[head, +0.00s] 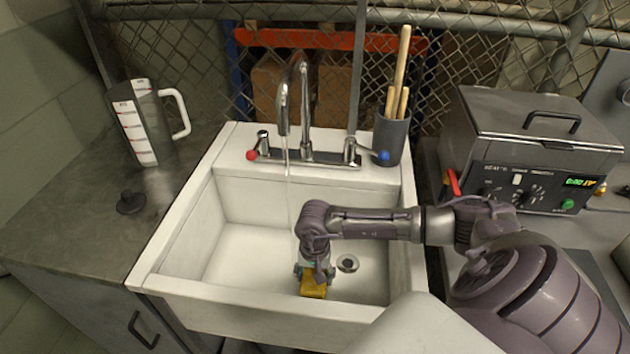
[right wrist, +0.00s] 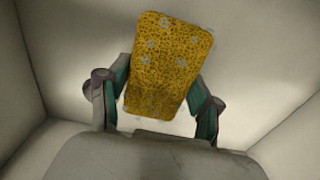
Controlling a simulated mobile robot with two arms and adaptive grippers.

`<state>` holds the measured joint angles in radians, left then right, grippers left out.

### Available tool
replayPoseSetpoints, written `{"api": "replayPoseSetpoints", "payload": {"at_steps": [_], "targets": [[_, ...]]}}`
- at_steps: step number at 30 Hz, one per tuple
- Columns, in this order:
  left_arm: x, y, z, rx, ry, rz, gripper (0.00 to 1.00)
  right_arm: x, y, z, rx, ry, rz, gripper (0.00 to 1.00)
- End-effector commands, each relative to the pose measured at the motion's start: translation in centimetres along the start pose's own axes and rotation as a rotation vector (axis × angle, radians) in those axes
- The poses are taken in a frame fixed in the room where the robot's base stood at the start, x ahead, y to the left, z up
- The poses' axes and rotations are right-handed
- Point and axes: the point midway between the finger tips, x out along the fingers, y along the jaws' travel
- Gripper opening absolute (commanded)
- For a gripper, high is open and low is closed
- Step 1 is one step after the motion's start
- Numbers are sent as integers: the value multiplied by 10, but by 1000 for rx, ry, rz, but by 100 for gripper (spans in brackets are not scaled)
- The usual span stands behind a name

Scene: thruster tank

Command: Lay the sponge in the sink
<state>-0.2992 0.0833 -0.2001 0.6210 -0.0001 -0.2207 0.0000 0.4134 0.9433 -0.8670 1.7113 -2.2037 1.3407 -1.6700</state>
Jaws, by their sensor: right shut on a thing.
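The white sink (head: 215,312) stands in the middle of the head view. My right gripper (head: 314,277) reaches down into the basin and is shut on the yellow sponge (head: 313,289), just left of the drain. In the right wrist view the sponge (right wrist: 170,62) is pinched between the two fingers of my right gripper (right wrist: 160,100), tilted, with pale walls around it. I cannot tell whether the sponge touches the basin floor. My left gripper is not in view.
A faucet (head: 304,110) rises at the back of the sink, with a thin stream falling from it. A measuring jug (head: 145,120) and a black stopper (head: 131,202) are on the left counter. A dark holder (head: 391,138) with wooden sticks and a metal tank (head: 530,150) stand right.

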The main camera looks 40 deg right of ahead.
Motion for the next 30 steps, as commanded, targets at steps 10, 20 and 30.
{"api": "replayPoseSetpoints", "payload": {"at_steps": [10,20,30], "targets": [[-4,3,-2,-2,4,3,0,36,1,1,1,-1,1,27],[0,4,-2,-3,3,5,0,39,1,1,1,-1,1,67],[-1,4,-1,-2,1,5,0,38,1,1,1,-2,1,89]]}}
